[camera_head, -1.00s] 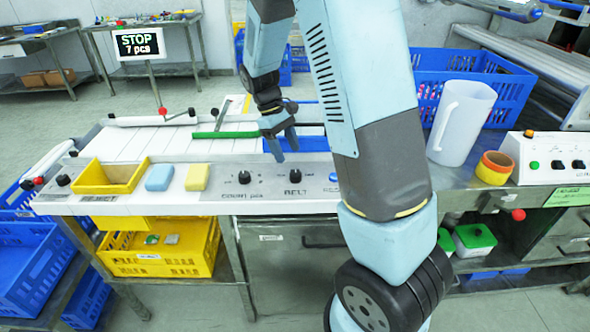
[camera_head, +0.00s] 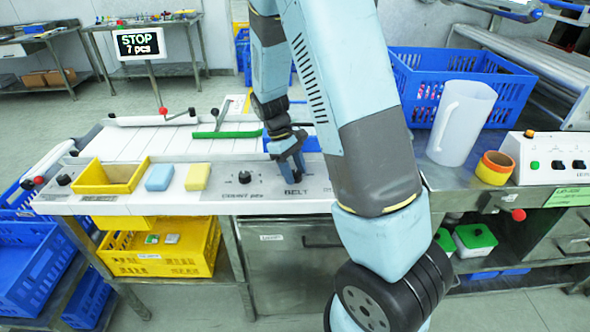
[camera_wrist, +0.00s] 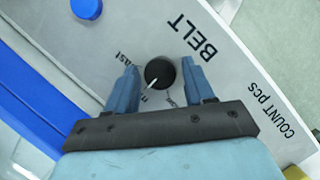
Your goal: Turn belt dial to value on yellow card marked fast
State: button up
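The black belt dial (camera_wrist: 160,73) shows in the wrist view, beside the printed word BELT, with a white pointer line toward the lower left. Small print surrounds it, partly covered; "ast" is readable at its upper left. My gripper (camera_wrist: 161,84) is open, with one blue finger on each side of the dial and gaps visible. In the head view my gripper (camera_head: 291,170) is down at the panel above the word BELT and hides the dial. I cannot make out a yellow card marked fast in either view.
The count knob (camera_head: 245,177) is left of my gripper on the panel. A yellow block (camera_head: 198,177), blue block (camera_head: 159,177) and yellow tray (camera_head: 111,178) stand further left. A white jug (camera_head: 461,122) stands right.

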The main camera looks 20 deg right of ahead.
jog(key=shift+d, duration=0.1)
jog(key=c, duration=0.8)
jog(key=shift+m, duration=0.3)
jog(key=m+y, duration=0.1)
jog(key=m, duration=0.1)
jog(key=m+y, duration=0.1)
jog(key=m, duration=0.2)
jog(key=shift+d+g, duration=0.15)
jog(key=shift+g, duration=0.15)
jog(key=m+y, duration=0.1)
jog(key=m, duration=0.2)
jog(key=m+y, duration=0.1)
jog(key=m, duration=0.2)
jog(key=shift+d+y, duration=0.1)
jog(key=shift+y, duration=0.2)
jog(key=shift+m, duration=0.3)
jog(key=o, duration=1)
